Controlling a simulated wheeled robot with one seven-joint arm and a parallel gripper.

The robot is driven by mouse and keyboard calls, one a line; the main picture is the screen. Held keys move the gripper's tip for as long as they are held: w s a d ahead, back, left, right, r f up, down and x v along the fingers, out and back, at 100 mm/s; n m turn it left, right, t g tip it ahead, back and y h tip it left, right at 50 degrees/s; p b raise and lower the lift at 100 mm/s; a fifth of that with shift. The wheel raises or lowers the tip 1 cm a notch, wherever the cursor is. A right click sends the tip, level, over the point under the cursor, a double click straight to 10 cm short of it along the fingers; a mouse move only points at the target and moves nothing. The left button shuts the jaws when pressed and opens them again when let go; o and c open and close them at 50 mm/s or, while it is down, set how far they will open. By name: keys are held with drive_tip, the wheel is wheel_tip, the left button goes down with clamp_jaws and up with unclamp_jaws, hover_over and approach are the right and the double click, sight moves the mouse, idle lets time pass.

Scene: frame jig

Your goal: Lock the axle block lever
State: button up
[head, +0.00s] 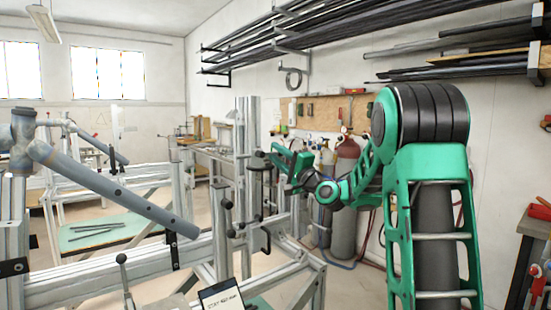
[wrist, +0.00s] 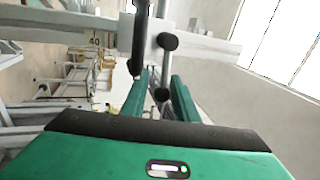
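My gripper (head: 279,158) reaches in from the right in the head view, beside an upright aluminium post (head: 246,140) on the frame jig. Its two green fingers (wrist: 158,85) stand apart in the wrist view, with nothing seen held. A black lever-like bar (wrist: 140,45) crosses a pale block (wrist: 160,38) just beyond the fingertips. A black round knob (wrist: 168,41) sits on that block, and another dark knob (wrist: 161,95) shows between the fingers. I cannot tell whether the fingers touch the bar. Which black handle is the axle block lever is unclear.
The jig's aluminium rail (head: 100,280) and a grey tube (head: 120,195) fill the left of the head view. A black-knobbed handle (head: 122,258) and a small sign (head: 221,298) stand in front. Gas cylinders (head: 345,190) stand behind my arm.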

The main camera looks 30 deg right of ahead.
drive_tip(key=v, duration=1)
drive_tip(key=shift+s+f, duration=0.15)
drive_tip(key=shift+s, duration=0.15)
idle(0.4)
